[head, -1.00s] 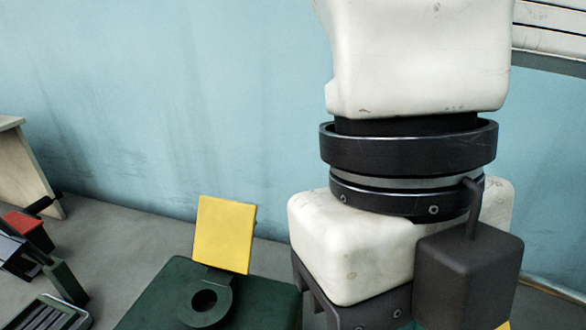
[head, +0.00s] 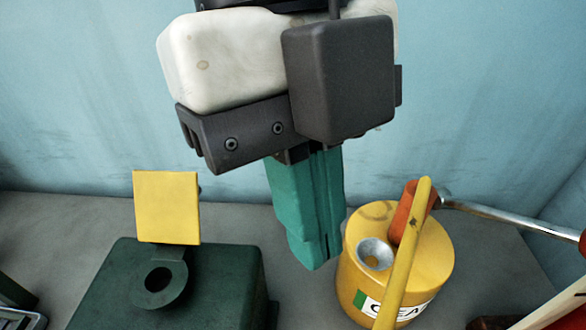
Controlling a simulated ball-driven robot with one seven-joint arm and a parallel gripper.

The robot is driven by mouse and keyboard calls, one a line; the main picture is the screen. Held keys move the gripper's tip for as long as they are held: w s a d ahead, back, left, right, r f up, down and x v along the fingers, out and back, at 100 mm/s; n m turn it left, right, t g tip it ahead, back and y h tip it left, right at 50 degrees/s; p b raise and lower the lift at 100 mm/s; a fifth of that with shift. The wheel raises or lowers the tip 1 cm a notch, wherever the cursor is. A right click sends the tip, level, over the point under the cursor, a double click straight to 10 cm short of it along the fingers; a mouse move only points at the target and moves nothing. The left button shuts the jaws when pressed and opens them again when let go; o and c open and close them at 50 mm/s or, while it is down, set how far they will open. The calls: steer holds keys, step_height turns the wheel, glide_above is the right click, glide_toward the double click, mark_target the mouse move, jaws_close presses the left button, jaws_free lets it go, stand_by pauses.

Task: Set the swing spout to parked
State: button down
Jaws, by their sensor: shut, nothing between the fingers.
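My gripper (head: 318,258) has teal fingers pointing down, closed together and empty. It hangs between the dark green box and the yellow can, just left of the can as pictured. A slim yellow bar (head: 408,255) slants across the front of the yellow can (head: 432,262), beside an orange-red grip (head: 402,226). A metal rod (head: 490,211) runs right from near that grip. I cannot tell which of these parts is the swing spout, or how they join. No parked mark is readable.
The can has a grey funnel-like opening (head: 374,254) on top and a partly hidden label. A dark green box (head: 215,275) with a ringed hole and an upright yellow plate (head: 167,207) stands left. A blue wall (head: 80,90) is behind. Grey bench shows between box and can.

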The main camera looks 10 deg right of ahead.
steer(key=v, duration=0.7)
steer(key=shift+w+a, duration=0.15)
